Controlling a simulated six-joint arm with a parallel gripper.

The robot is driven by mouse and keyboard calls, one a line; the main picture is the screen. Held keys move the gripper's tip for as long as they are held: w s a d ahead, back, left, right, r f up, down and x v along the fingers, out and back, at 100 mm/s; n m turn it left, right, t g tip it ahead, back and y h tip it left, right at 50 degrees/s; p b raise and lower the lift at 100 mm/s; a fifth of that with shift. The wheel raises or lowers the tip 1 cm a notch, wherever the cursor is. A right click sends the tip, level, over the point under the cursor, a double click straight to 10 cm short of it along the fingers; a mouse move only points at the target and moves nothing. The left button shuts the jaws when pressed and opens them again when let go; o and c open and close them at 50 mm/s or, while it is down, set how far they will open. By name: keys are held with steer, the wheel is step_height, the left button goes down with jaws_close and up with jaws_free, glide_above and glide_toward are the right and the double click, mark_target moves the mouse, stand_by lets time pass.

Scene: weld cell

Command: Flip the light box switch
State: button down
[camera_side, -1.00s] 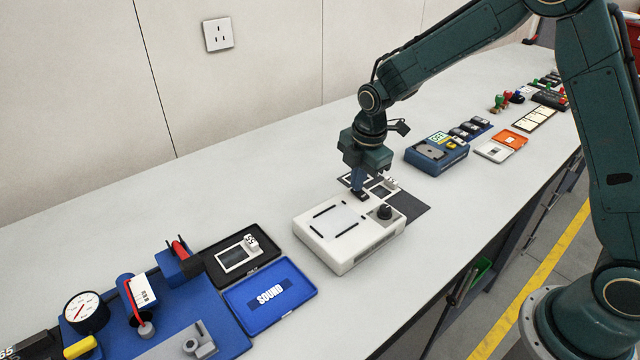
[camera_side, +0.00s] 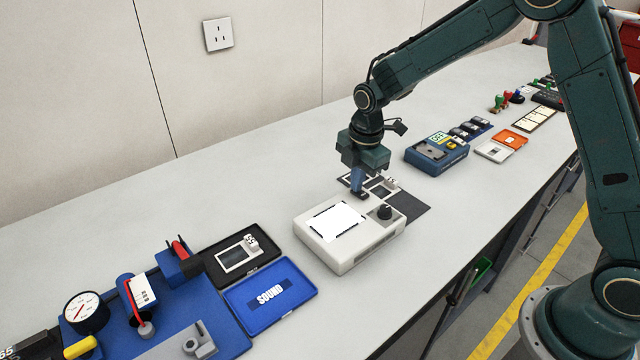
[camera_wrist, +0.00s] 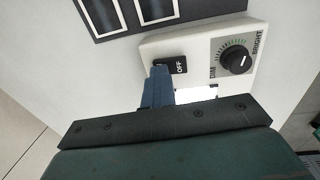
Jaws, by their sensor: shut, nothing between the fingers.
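The light box (camera_side: 348,240) is a white case on the bench, with a black dial (camera_side: 384,212) on its top. Its panel (camera_side: 338,222) glows bright white. In the wrist view the black rocker switch (camera_wrist: 178,66) shows the word OFF, beside the dial (camera_wrist: 236,62) marked DIM and BRIGHT. My gripper (camera_side: 359,194) is shut and empty, pointing down at the back edge of the light box. In the wrist view its blue fingers (camera_wrist: 160,72) reach the left end of the switch and hide part of it. I cannot tell whether they touch it.
A dark mat (camera_side: 415,205) with framed films lies just behind the light box. A blue SOUND case (camera_side: 268,296) lies open to the left, near a blue fixture with a gauge (camera_side: 86,310). A blue device (camera_side: 436,152) stands further right.

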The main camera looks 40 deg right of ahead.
mark_target(364, 194)
steer(key=shift+s+r, duration=0.1)
steer(key=shift+s, duration=0.65)
steer(key=shift+r, duration=0.15)
step_height(364, 194, up, 14)
steer(key=s, duration=0.2)
steer(key=shift+f, duration=0.2)
stand_by(0.3)
steer(key=shift+w, duration=0.7)
